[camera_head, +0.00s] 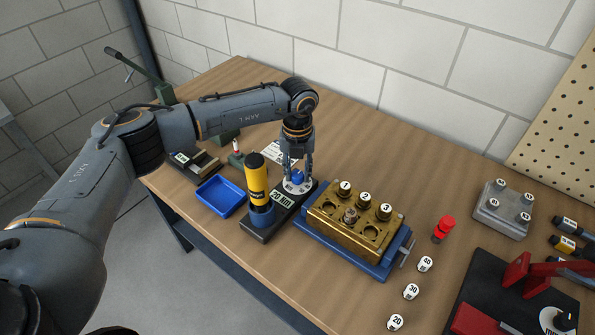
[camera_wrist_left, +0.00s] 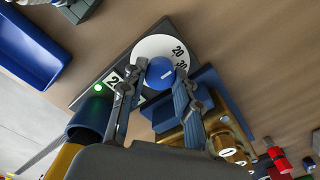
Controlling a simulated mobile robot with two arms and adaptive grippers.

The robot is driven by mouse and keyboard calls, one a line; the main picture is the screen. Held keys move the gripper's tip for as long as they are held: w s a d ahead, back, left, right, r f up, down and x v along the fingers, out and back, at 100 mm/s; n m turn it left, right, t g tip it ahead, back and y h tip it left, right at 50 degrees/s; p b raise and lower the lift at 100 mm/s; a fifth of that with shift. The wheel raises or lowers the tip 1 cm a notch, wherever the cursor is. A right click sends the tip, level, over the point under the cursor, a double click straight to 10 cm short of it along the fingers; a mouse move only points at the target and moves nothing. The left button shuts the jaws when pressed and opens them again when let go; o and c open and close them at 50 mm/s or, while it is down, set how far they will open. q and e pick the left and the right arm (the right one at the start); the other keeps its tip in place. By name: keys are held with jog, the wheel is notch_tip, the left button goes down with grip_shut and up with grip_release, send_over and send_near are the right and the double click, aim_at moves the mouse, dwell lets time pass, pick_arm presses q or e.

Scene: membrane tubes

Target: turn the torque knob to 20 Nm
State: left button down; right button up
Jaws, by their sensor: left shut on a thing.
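The torque knob (camera_head: 298,176) is blue and sits on a round white dial on a dark base (camera_head: 256,232). In the left wrist view the blue knob (camera_wrist_left: 160,72) has a white line on top, and the dial (camera_wrist_left: 176,45) shows 20 and 30. My left gripper (camera_head: 297,172) points down over the dial, shut on the knob, with one finger on each side in the left wrist view (camera_wrist_left: 155,86). A display on the base (camera_head: 280,197) seems to read 20; my finger partly hides it in the wrist view. A green light (camera_wrist_left: 98,87) glows beside it. My right gripper is not in view.
A yellow and black torque screwdriver (camera_head: 257,178) stands in a blue holder at the base's near end. A blue tray (camera_head: 221,196) lies left of it. A brass block (camera_head: 352,222) in a blue vise stands close on the right. Numbered white caps (camera_head: 411,291) lie at the front right.

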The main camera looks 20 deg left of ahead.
aim_at(297, 174)
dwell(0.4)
pick_arm(q)
jog(key=c, duration=1)
grip_release()
notch_tip(297, 174, up, 12)
jog(key=shift+r, duration=0.1)
